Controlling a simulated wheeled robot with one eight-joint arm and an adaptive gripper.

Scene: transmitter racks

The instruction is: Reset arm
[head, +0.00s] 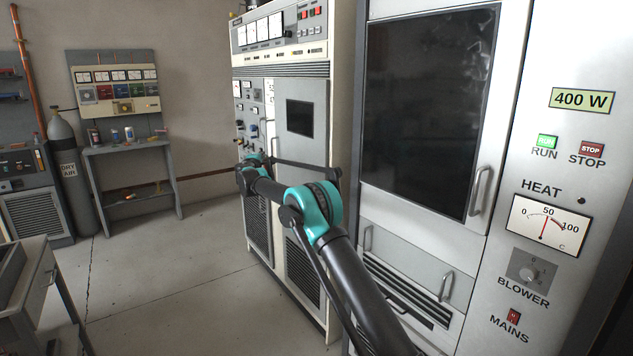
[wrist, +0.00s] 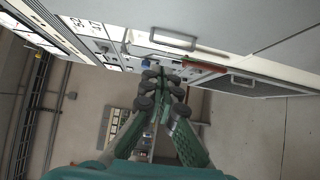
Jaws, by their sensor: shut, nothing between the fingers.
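My arm (head: 320,212) reaches from the lower right of the head view toward the middle, bent at a teal joint. Its far end is beside the front of the white rack (head: 284,117). My gripper is small and partly hidden there. In the wrist view my gripper (wrist: 161,75) shows as two green fingers with dark round joints. The fingertips meet, and nothing is between them. Behind them is the rack front with a handle (wrist: 173,39), seen turned. I cannot tell whether the fingers touch the rack.
A heating cabinet (head: 428,115) with a dark window and a handle (head: 479,190) stands close on the right. A grey bench (head: 128,148), a gas cylinder (head: 66,165) and a cart (head: 40,285) are at the left. The floor (head: 165,265) between is clear.

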